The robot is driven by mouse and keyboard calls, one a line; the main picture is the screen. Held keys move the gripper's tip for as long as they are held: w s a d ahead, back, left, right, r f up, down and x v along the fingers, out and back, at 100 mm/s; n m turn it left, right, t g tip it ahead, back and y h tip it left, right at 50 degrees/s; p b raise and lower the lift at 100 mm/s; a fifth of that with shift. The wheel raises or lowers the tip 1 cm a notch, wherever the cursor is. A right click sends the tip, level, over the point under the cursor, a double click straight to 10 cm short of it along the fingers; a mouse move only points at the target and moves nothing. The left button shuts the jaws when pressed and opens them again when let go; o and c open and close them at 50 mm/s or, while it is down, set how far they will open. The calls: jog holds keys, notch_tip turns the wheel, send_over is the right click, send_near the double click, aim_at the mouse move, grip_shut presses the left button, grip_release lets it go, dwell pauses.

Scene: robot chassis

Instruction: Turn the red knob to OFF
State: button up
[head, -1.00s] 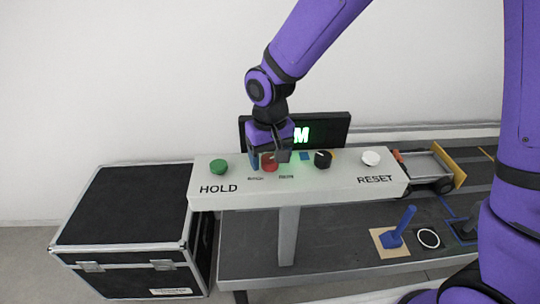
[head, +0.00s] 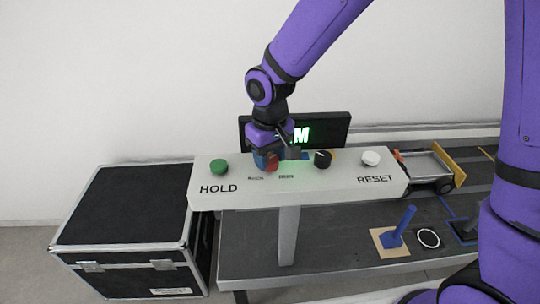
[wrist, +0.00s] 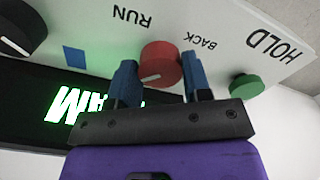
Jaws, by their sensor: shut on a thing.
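The red knob (head: 271,162) is on the top of the pale control panel (head: 330,184), left of its middle. In the wrist view the red knob (wrist: 160,62) has a pale pointer line on its face and sits between the two blue fingers of my gripper (wrist: 160,82). My gripper (head: 266,160) is shut on it. Labels RUN and BACK show beside the knob in the wrist view; I see no OFF label. In the head view the gripper hides part of the knob.
A green HOLD button (head: 218,167) is left of the knob. A black knob (head: 323,159) and white RESET button (head: 371,158) are to the right. A dark display (head: 338,128) with green letters stands behind. A black case (head: 125,212) is at left, a blue lever (head: 405,222) at lower right.

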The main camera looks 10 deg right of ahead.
aim_at(270, 158)
jog(key=n, duration=0.4)
jog(key=shift+n, duration=0.3)
jog(key=n, duration=0.4)
jog(key=shift+n, duration=0.3)
jog(key=o, duration=0.9)
jog(key=shift+r, duration=0.1)
notch_tip(270, 158, up, 11)
jog(key=shift+f, duration=0.2)
